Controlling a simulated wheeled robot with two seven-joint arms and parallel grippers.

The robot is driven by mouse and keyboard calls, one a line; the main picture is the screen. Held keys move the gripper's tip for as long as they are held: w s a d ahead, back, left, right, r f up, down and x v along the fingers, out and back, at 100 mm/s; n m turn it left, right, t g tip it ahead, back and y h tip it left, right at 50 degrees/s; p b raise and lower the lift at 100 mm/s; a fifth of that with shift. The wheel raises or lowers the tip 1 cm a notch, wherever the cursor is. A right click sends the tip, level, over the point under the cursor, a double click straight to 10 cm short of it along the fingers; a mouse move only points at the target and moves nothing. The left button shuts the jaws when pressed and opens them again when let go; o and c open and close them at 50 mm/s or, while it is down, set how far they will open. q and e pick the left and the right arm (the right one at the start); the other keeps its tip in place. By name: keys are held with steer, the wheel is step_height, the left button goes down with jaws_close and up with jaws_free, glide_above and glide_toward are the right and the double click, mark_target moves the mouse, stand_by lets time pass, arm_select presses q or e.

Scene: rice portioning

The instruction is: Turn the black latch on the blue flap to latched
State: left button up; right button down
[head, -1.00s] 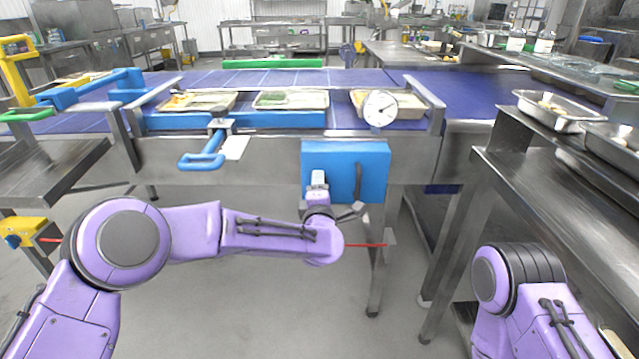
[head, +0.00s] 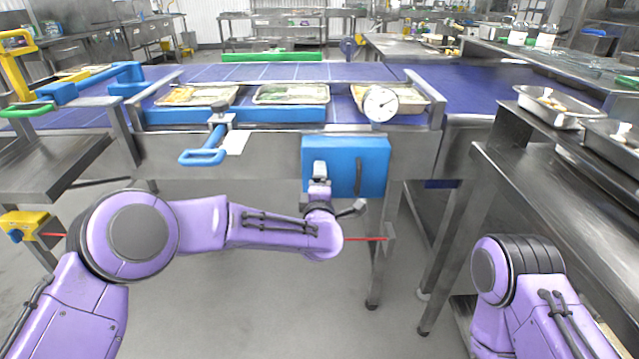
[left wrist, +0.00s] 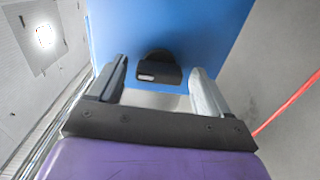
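The blue flap (head: 375,160) hangs on the front of the conveyor frame in the head view and fills the upper middle of the left wrist view (left wrist: 205,28). The black latch (left wrist: 158,68) stands out from the flap in the left wrist view, a dark knob with a pale mark on its end. My left gripper (left wrist: 158,82) is open, with one finger on each side of the latch and gaps visible between. In the head view my left gripper (head: 319,172) is in front of the flap's left part and hides the latch. My right gripper is out of view.
A round dial gauge (head: 380,104) sits above the flap. A blue handle (head: 203,156) sticks out to the left. Food trays (head: 291,102) stand on the blue belt. A steel table (head: 560,200) is on the right. A red line runs beside my left wrist.

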arm_select(q)
steer(key=s, duration=1)
steer(key=shift+s, duration=0.3)
